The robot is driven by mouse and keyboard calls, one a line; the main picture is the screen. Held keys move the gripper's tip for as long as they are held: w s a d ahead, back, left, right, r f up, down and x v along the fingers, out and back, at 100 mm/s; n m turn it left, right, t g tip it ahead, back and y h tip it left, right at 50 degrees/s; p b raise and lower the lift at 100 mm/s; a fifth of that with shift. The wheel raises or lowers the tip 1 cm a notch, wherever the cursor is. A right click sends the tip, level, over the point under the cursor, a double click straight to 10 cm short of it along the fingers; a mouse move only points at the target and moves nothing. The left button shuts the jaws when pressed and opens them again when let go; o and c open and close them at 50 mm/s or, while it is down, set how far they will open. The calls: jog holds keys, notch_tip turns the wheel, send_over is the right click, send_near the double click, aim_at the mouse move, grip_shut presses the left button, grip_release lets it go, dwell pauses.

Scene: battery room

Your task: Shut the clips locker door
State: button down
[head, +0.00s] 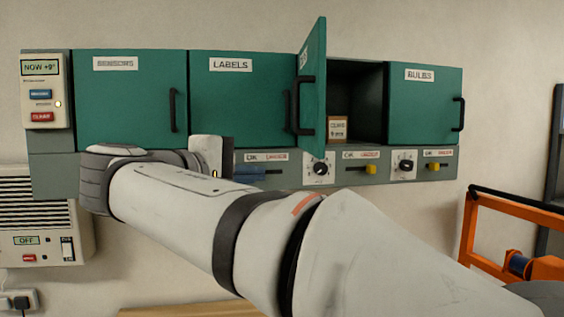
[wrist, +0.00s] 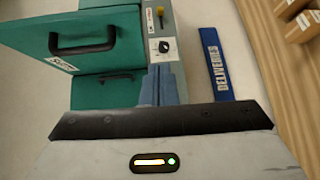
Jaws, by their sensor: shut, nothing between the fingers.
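The clips locker door (head: 314,92) is teal and stands open, swung out from the wall and seen nearly edge-on in the head view. Its black handle (head: 304,105) faces left, and its label is mostly turned away. The open clips locker (head: 358,90) is dark inside, with a small labelled box (head: 338,128) at its lower left. The door also shows at upper left in the wrist view (wrist: 100,22). My gripper (head: 258,173) is shut and empty, below the labels locker and left of the open door, apart from it. Its blue fingers also show in the wrist view (wrist: 160,84).
Shut lockers flank the opening: labels (head: 235,100) on the left, bulbs (head: 420,105) on the right. Knobs and yellow switches sit on the strip (head: 385,172) below. An orange frame (head: 512,207) stands at right. A blue deliveries sign (wrist: 217,62) shows in the wrist view.

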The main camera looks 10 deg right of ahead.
notch_tip(320, 180, up, 3)
jog(key=a+h, duration=0.1)
jog(key=a, duration=0.1)
jog(key=p, duration=0.3)
send_near(314, 149)
jog(key=shift+m, duration=0.3)
jog(key=x, duration=0.5)
jog(key=shift+w+d, duration=0.15)
jog(key=shift+w, duration=0.3)
jog(key=shift+w+d+f, duration=0.1)
jog(key=shift+d, duration=0.1)
